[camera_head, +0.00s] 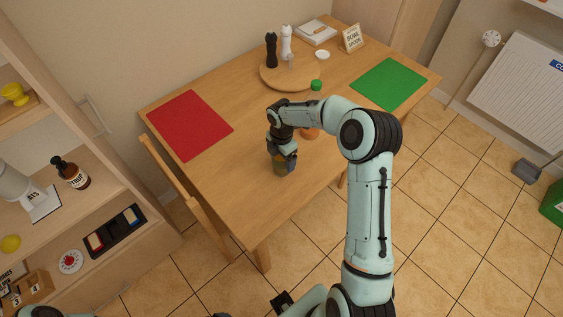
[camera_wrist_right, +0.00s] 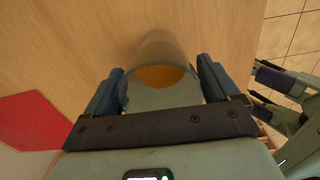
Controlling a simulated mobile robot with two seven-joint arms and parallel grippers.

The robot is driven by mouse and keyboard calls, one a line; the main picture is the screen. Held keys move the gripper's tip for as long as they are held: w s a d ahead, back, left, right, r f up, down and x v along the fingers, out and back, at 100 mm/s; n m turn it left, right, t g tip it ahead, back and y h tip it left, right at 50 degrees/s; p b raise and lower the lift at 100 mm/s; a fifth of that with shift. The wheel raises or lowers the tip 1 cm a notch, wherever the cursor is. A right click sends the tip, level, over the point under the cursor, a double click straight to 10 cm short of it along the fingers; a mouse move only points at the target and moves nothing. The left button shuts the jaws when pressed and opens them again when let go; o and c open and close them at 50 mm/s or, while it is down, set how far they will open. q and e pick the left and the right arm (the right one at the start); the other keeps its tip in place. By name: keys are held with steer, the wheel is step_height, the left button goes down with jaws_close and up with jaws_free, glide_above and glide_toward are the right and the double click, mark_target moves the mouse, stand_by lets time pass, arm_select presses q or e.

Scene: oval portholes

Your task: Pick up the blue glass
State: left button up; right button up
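A clear glass with a faint grey-blue tint (camera_wrist_right: 162,97) stands between the two dark blue fingers of my right gripper (camera_wrist_right: 161,66) in the right wrist view. One finger is on each side of it, and any gap is too small to judge. In the head view my right gripper (camera_head: 283,158) points down around the glass (camera_head: 281,169), over the near part of the wooden table. The glass looks upright there, partly covered by the fingers. I cannot tell if it rests on the table. My left gripper (camera_head: 284,302) is at the bottom edge, mostly cut off.
An orange object (camera_head: 310,132) is partly hidden behind my right arm, with a green-topped object (camera_head: 316,85) beyond it. A round board (camera_head: 275,80) holds two mills. A red mat (camera_head: 189,125) and a green mat (camera_head: 389,83) lie flat. A chair (camera_head: 185,195) stands at the left edge.

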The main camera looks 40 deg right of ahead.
steer(key=c, duration=0.8)
steer(key=shift+c, duration=0.2)
steer(key=shift+r, duration=0.2)
